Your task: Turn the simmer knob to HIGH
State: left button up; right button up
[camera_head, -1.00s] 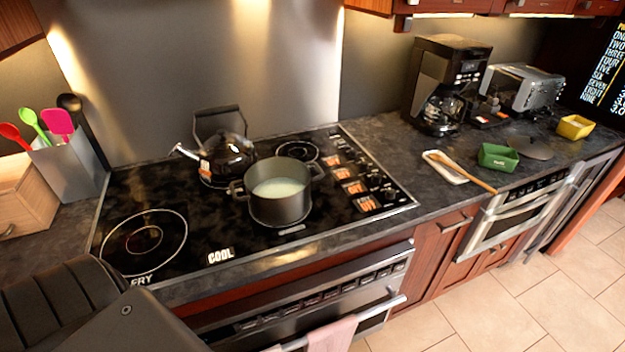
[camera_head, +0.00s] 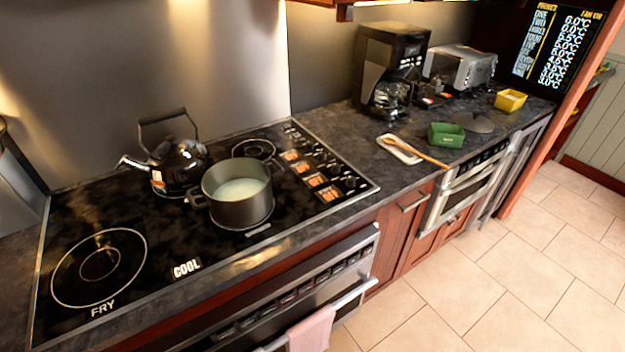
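The knobs (camera_head: 333,172) form a cluster on the right side of the black cooktop (camera_head: 200,262), beside orange labels (camera_head: 311,181). The labels are too small to read, so I cannot tell which knob is the simmer knob or how it is set. A grey pot (camera_head: 243,208) with pale liquid stands on the cooktop, left of the knobs. A black kettle (camera_head: 178,163) stands behind the pot. Floor-side burner areas read FRY (camera_head: 103,308) and COOL (camera_head: 187,268). Neither of my grippers is in view.
A coffee maker (camera_head: 388,75), a toaster (camera_head: 459,72), a green container (camera_head: 446,135), a yellow container (camera_head: 510,100) and a wooden spoon (camera_head: 425,155) on a white rest occupy the right counter. A pink towel (camera_head: 312,330) hangs on the oven handle. The tiled floor (camera_head: 500,280) is clear.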

aim_at(335, 169)
jog(key=k, duration=1.3)
jog(key=z, duration=0.6)
jog(key=i, duration=0.5)
jog(key=z, duration=0.6)
jog(key=i, duration=1)
jog(key=u, duration=0.5)
